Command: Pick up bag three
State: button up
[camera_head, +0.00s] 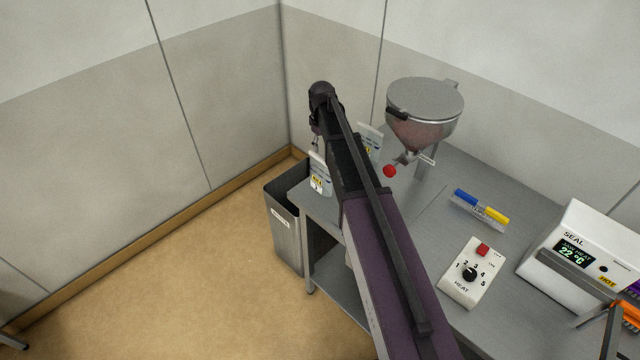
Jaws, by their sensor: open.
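Two pale upright bags stand at the far left end of the grey metal table. The nearer bag (320,178) has a yellow label and a white tag. The farther bag (371,139) is partly hidden behind my arm. I cannot read a number on either, so I cannot tell which is bag three. My gripper (316,140) is small in view below the wrist, open, just above the nearer bag. I cannot tell whether its fingers touch or surround the bag. My arm may hide other bags.
A grey bin (284,228) is beside the table (405,235). A heat control box (472,274), a blue-yellow item (480,209) and a sealer (575,250) are to the right.

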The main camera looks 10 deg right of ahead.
aim_at(321, 159)
jog(key=shift+f+b, duration=1)
jog(key=shift+f, duration=0.3)
jog(key=shift+f, duration=0.15)
notch_tip(321, 159, down, 5)
jog(key=b, duration=0.5)
jog(key=shift+w, duration=0.15)
grip_shut()
